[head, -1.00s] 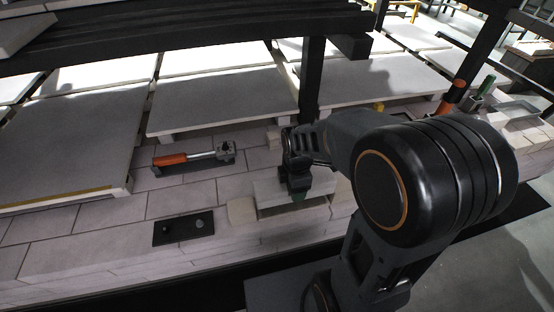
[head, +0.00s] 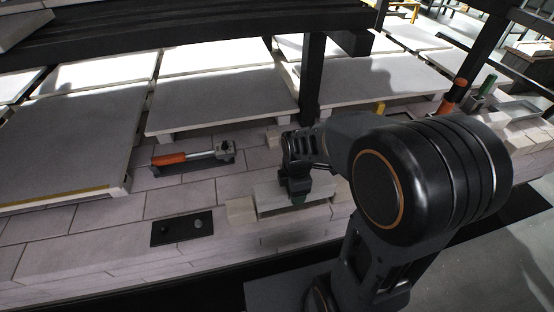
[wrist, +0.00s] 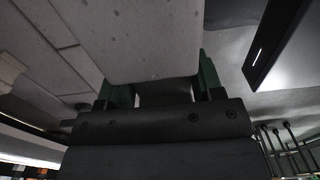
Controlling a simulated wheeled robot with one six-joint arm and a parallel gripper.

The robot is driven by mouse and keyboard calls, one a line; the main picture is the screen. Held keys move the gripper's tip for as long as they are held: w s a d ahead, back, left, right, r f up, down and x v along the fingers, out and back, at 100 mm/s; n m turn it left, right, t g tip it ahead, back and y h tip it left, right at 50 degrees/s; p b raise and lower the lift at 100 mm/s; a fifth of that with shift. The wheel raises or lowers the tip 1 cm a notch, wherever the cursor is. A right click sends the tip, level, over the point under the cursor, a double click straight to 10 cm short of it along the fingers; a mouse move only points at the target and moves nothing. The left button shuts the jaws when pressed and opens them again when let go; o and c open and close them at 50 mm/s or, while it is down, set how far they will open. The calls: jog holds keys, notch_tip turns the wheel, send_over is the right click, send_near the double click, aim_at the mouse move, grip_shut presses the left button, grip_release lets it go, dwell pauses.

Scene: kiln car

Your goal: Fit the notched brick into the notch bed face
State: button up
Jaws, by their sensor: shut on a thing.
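The notched brick is a pale grey block (head: 268,190) in the head view. My gripper (head: 298,199) is shut on it from above. In the wrist view the brick (wrist: 140,38) fills the top middle between the green fingertips of my gripper (wrist: 162,86). In the head view the brick is over a gap in the pale brick edge, between a cream block (head: 240,210) on the left and another (head: 342,190) on the right. Its notch and the notch bed face are not clear, and I cannot tell whether the brick touches the bed.
A tool with an orange handle (head: 170,159) lies on the bricks to the left. A black plate (head: 182,228) with small pieces lies in front of it. A dark post (head: 312,80) stands behind my gripper. Large pale slabs (head: 222,108) cover the back.

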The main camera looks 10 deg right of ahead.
jog(key=shift+f+b, duration=1.4)
jog(key=shift+f, duration=0.6)
jog(key=o, duration=1.2)
jog(key=shift+r, duration=0.25)
jog(key=shift+r+p, duration=3.75)
jog(key=shift+r, duration=0.05)
